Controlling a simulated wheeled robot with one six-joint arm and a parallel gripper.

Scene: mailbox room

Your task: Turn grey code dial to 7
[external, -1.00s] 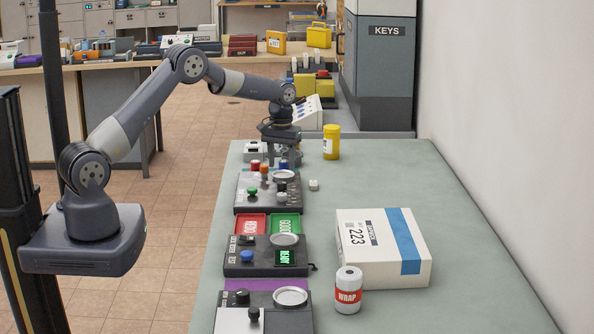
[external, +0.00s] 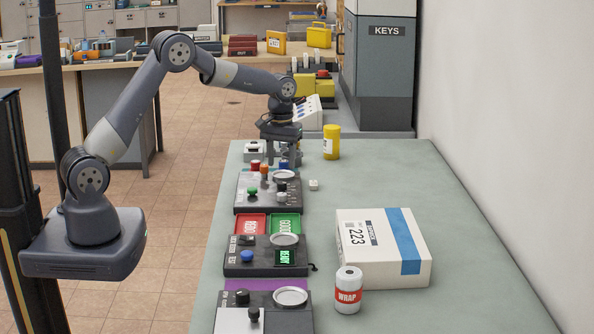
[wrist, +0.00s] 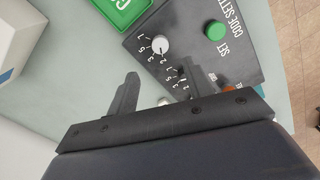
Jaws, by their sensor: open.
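The code setter (external: 246,206) is a dark panel on the bench; it also shows in the wrist view (wrist: 232,62) with its green SET button (wrist: 216,30). A pale grey-white dial (wrist: 160,45) with printed numbers around it is bare in the wrist view. A second number scale (wrist: 180,80) lies behind one finger, and its dial is mostly hidden; I cannot read either setting. My gripper (wrist: 158,82) is open, pointing down over the panel's far part, with its fingers apart and nothing seen between them. It also shows in the external view (external: 284,158).
Red and green trays (external: 251,223) and a panel with a lit display (external: 266,262) lie nearer. A small white cube (external: 314,185) lies beside the code setter.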

